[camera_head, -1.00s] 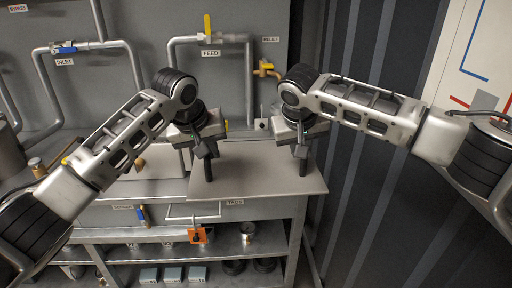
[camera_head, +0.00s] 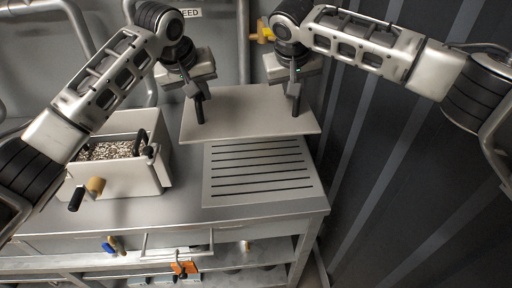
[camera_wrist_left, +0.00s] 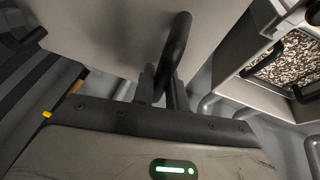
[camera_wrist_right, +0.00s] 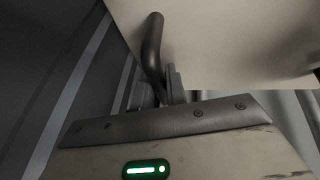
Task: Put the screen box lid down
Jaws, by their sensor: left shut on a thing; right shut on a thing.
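The screen box lid (camera_head: 248,118) is a flat pale grey plate with two dark upright handles. It is held over the back of the bench, right of the screen box (camera_head: 158,175). My left gripper (camera_head: 197,94) is shut on its left handle, and that handle shows in the left wrist view (camera_wrist_left: 177,50). My right gripper (camera_head: 295,86) is shut on its right handle, which also shows in the right wrist view (camera_wrist_right: 152,45). The box is open, with speckled material inside. Whether the lid touches anything behind is hidden.
A slotted plate (camera_head: 258,172) lies on the bench (camera_head: 190,214) just in front of the lid, bare where it shows. A dark corrugated wall (camera_head: 400,190) stands close at the right. Pipes and a yellow valve (camera_head: 265,31) are behind the lid.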

